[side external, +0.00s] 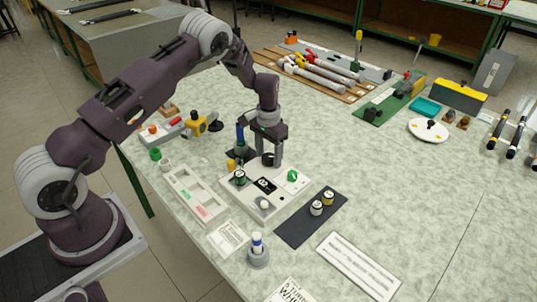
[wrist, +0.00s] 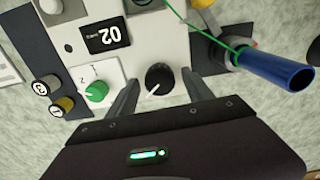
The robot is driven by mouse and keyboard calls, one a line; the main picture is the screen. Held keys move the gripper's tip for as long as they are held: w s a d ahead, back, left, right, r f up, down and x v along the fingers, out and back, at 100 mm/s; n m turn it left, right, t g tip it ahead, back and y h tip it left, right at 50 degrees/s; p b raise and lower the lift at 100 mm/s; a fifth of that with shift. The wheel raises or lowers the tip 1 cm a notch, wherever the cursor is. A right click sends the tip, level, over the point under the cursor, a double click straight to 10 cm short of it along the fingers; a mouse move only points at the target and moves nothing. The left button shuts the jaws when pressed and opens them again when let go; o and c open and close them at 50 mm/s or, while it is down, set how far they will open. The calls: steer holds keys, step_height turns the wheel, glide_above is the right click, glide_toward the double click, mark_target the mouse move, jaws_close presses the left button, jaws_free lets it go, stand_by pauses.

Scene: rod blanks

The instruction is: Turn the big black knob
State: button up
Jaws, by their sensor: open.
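The big black knob (wrist: 159,78) sits on a pale control panel (wrist: 140,45) in the wrist view, with a light pointer mark on its top. In the side view the knob (side external: 267,159) is at the panel's far edge, partly hidden by my gripper. My gripper (wrist: 160,79) is open, pointing down, with one finger on each side of the knob. A gap shows between the knob and each finger. In the side view my gripper (side external: 272,157) is right over the knob's end of the panel.
A smaller green knob (wrist: 96,91) and a display reading 02 (wrist: 106,37) are on the panel. A blue cylinder (wrist: 275,70) stands close to the right finger. Two small capped jars (side external: 322,203) stand on a dark mat (side external: 296,228). A white tray (side external: 194,196) lies left of the panel.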

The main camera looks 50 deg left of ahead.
mark_target(268, 156)
jaws_close()
steer(key=n, duration=0.4)
jaws_free()
steer(key=shift+r, duration=0.15)
step_height(268, 156, up, 7)
steer(key=shift+f, duration=0.1)
stand_by(0.3)
